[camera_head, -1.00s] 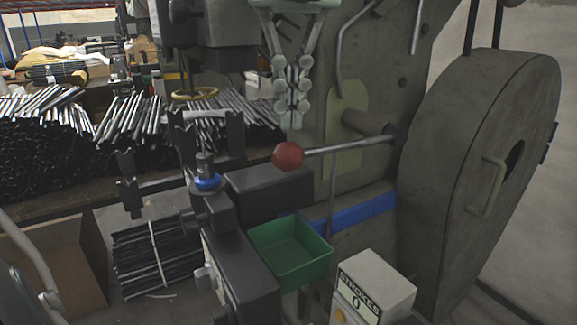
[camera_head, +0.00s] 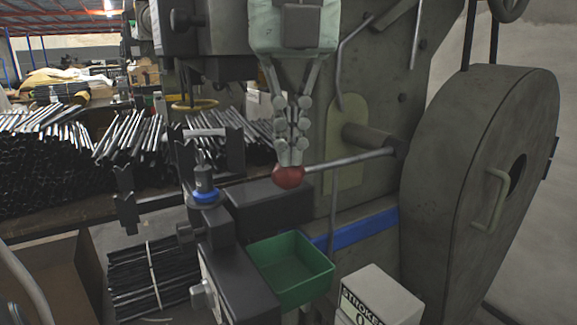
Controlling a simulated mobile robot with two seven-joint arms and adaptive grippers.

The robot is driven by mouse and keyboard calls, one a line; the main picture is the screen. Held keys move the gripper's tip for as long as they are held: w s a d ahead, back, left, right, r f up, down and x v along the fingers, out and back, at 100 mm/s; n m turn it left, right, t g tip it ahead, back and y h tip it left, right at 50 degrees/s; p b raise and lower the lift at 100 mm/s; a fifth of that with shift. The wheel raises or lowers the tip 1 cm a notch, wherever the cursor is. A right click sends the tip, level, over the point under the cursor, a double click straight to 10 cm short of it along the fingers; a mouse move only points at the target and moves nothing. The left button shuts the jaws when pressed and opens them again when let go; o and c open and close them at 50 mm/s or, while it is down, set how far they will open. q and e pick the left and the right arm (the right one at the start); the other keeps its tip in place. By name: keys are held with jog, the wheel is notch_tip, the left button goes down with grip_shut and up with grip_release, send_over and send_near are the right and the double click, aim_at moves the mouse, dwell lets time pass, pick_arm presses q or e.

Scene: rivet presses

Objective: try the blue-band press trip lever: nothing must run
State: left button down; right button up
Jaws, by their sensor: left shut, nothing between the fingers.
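The press (camera_head: 422,115) is a grey-green machine with a blue band (camera_head: 362,230) across its lower body. Its trip lever (camera_head: 348,161) is a metal rod that comes out from the press to the left and ends in a red ball knob (camera_head: 288,177). My left gripper (camera_head: 291,160) points down from above with its fingers shut and empty. Its fingertips are at the top of the red knob and overlap it in the picture; I cannot tell whether they touch. A white counter box (camera_head: 381,298) marked STROKES stands below; its number is cut off. My right gripper is not in view.
A large guarded wheel (camera_head: 470,190) stands at the right. A green bin (camera_head: 291,268) sits below the lever, beside a dark fixture with a blue ring (camera_head: 205,197). Piles of dark rods (camera_head: 45,165) and a cardboard box (camera_head: 50,270) are at the left.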

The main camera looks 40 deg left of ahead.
aim_at(290, 176)
pick_arm(q)
notch_tip(290, 176, down, 4)
jog(key=b, duration=0.3)
jog(key=shift+f+b, duration=0.25)
jog(key=shift+b, duration=0.05)
jog(key=shift+r, duration=0.1)
jog(key=shift+s+d+r, duration=0.25)
jog(key=shift+s+d, duration=0.3)
jog(key=shift+d, duration=0.05)
jog(key=shift+s+d+r, duration=0.25)
jog(key=shift+s+d, duration=0.3)
notch_tip(290, 176, up, 12)
jog(key=shift+s+d, duration=0.35)
jog(key=shift+d, duration=0.05)
jog(key=shift+f, duration=0.1)
